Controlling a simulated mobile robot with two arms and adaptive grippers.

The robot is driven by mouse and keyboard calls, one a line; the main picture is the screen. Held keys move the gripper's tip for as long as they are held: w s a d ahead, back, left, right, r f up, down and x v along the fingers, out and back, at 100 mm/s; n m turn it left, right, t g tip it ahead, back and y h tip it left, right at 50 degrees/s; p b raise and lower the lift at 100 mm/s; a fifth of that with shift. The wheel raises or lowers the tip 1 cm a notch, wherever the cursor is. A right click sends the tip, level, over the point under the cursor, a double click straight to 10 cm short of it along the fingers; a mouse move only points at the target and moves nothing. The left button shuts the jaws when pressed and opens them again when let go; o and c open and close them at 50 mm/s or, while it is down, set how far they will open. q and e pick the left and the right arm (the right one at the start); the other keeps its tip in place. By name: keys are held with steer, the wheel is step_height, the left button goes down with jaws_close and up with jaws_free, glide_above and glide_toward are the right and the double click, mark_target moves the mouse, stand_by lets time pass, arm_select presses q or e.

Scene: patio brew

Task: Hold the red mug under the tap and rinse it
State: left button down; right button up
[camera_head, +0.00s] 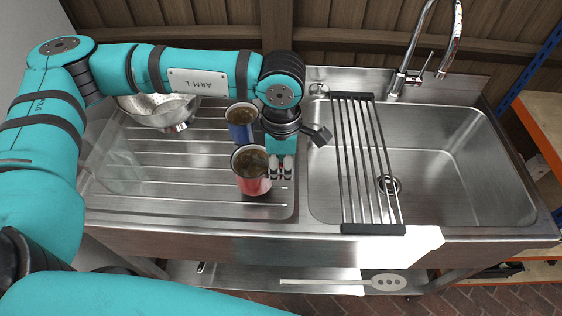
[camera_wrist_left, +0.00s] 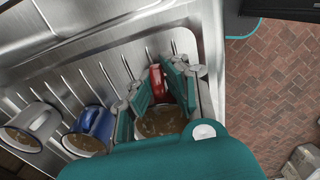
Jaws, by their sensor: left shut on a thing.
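The red mug (camera_head: 254,181) stands upright at the front right of the ribbed drainboard, with brown liquid inside. My left gripper (camera_head: 281,168) is at its right side, shut on the mug. In the left wrist view the red handle (camera_wrist_left: 156,80) lies between the fingers of the left gripper (camera_wrist_left: 157,92). The arched metal tap (camera_head: 412,58) stands behind the sink basin (camera_head: 455,150), to the right of the mug; no water shows from it. My right gripper is not in view.
A blue mug (camera_head: 240,133) with brown liquid stands just behind the red one. A pale mug (camera_wrist_left: 35,125) shows beyond it in the left wrist view. A colander (camera_head: 160,110) and a clear container (camera_head: 118,170) are at left. A slatted rack (camera_head: 368,165) spans the basin's left part.

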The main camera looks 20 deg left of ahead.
arm_select(q)
steer(key=s+d+r+b, duration=0.1)
steer(key=s+d+b, duration=0.2)
steer(key=s, duration=0.9)
steer(key=shift+d+r, duration=0.15)
steer(key=shift+d, duration=0.45)
